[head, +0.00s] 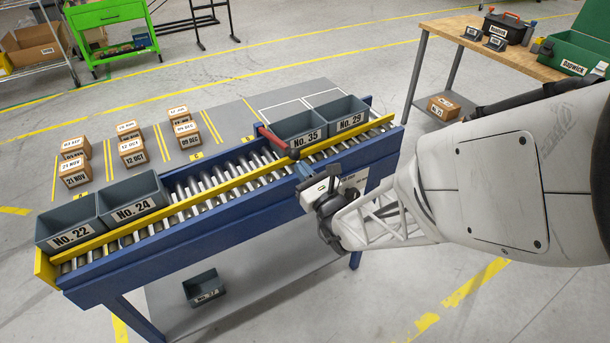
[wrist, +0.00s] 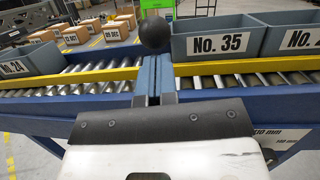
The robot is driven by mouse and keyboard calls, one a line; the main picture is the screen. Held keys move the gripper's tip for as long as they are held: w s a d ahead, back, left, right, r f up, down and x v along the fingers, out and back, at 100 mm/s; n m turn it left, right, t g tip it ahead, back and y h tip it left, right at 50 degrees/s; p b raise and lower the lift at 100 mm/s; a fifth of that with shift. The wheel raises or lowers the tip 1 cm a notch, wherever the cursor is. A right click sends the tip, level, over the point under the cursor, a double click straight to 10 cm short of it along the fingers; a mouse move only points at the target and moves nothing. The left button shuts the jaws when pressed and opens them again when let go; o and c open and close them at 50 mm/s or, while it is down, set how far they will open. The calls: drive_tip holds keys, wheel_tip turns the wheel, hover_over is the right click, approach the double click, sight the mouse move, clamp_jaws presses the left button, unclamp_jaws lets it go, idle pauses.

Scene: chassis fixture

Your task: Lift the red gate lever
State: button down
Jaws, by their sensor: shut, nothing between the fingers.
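The red gate lever (head: 271,138) reaches over the roller conveyor from its far side, just left of bin No. 35, and ends in a black ball knob (head: 293,153). In the wrist view the knob (wrist: 155,33) shows just beyond my fingertips; the red bar is not visible there. My gripper (head: 304,170) is at the near side of the conveyor, close to the knob. In the wrist view its two blue-grey fingers (wrist: 153,72) are together and empty. I cannot tell whether they touch the knob.
Bin No. 35 (head: 298,142) and bin No. 29 (head: 341,112) stand right of the lever. Bin No. 24 (head: 134,210) and bin No. 22 (head: 70,238) stand at the left end. A yellow rail (head: 200,196) runs along the conveyor. The rollers between bin No. 24 and the lever are clear.

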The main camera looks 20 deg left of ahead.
sight(296, 149)
drive_tip(key=shift+w+a+r+g+h, duration=0.35)
drive_tip(key=shift+r+g+h, duration=0.4)
drive_tip(key=shift+r, duration=0.85)
drive_tip(key=shift+w+a+r+g+h, duration=0.4)
drive_tip(key=shift+r+g+h, duration=0.35)
drive_tip(key=shift+r, duration=0.85)
drive_tip(key=shift+w+a+r+g+h, duration=0.45)
drive_tip(key=shift+r+h, duration=0.45)
drive_tip(key=shift+r, duration=0.7)
drive_tip(key=shift+w+a+r, duration=0.2)
drive_tip(key=shift+r, duration=0.3)
drive_tip(key=shift+w+a+r, duration=0.2)
drive_tip(key=shift+r, duration=0.3)
drive_tip(key=shift+w+a+r, duration=0.2)
drive_tip(key=shift+r, duration=0.3)
drive_tip(key=w+a+r+h, duration=0.1)
drive_tip(key=w+a+r, duration=0.8)
drive_tip(key=shift+w+a+r+m+g, duration=0.25)
drive_tip(key=shift+w+a+m+g, duration=0.05)
drive_tip(key=shift+w+a+g, duration=0.15)
drive_tip(key=shift+s+d+r, duration=0.1)
drive_tip(key=shift+s+d, duration=0.05)
drive_tip(key=shift+s, duration=0.05)
